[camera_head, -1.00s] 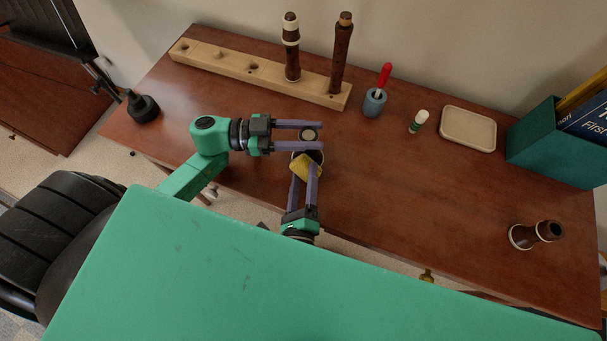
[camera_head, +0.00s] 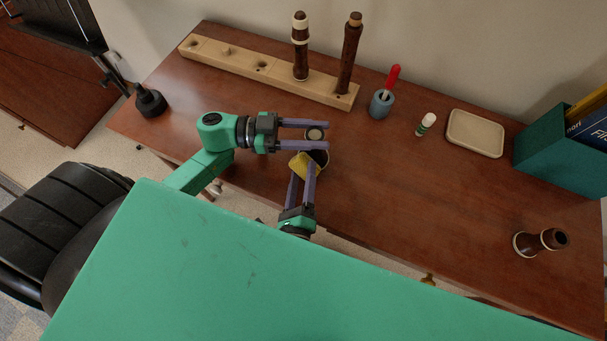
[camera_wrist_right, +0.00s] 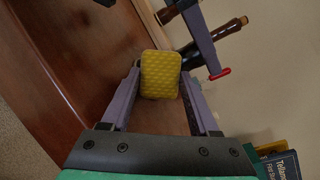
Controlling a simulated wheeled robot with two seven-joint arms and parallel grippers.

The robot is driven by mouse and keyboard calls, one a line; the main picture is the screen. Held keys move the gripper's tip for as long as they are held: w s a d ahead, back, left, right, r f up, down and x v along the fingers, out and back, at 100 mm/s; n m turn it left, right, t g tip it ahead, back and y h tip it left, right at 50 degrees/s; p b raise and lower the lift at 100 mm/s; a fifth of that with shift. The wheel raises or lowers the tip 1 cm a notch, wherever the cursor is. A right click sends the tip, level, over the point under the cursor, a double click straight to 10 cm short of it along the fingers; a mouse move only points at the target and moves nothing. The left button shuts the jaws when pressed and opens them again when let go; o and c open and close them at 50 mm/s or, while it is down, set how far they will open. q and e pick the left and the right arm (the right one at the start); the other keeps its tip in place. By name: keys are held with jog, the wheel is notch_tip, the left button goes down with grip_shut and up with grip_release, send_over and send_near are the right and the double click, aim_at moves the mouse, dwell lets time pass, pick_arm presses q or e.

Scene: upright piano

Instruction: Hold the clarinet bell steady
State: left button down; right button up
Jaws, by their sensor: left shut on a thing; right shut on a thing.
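My left gripper (camera_head: 326,134) is shut on the clarinet bell, whose pale round end (camera_head: 315,134) shows between the fingers. The bell's dark wide opening (camera_head: 321,156) shows just below them, partly hidden. My right gripper (camera_head: 302,164) is shut on a yellow textured pad (camera_head: 299,166), beside the bell's opening at its left; I cannot tell if they touch. In the right wrist view the yellow pad (camera_wrist_right: 160,75) sits between the fingertips and a finger of my left gripper (camera_wrist_right: 199,38) crosses beyond it.
A wooden rack (camera_head: 215,54) with two upright dark joints stands at the back. A grey cup (camera_head: 381,104) with a red-handled tool, a small white-capped tube (camera_head: 426,124), a beige tray (camera_head: 475,134) and a teal book box (camera_head: 560,160) lie rightward. A brown ringed wooden piece (camera_head: 540,240) is front right.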

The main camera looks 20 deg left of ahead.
jog(key=shift+w+r, duration=0.1)
dwell(0.3)
jog(key=shift+w+a+r, duration=0.15)
jog(key=shift+a+r, duration=0.05)
jog(key=shift+a, duration=0.4)
jog(key=shift+f, duration=0.1)
jog(key=shift+f, duration=0.3)
jog(key=shift+d+f, duration=0.1)
jog(key=shift+d, duration=0.1)
jog(key=shift+s+d+f, duration=0.15)
jog(key=shift+s+d, duration=0.05)
jog(key=shift+d, duration=0.3)
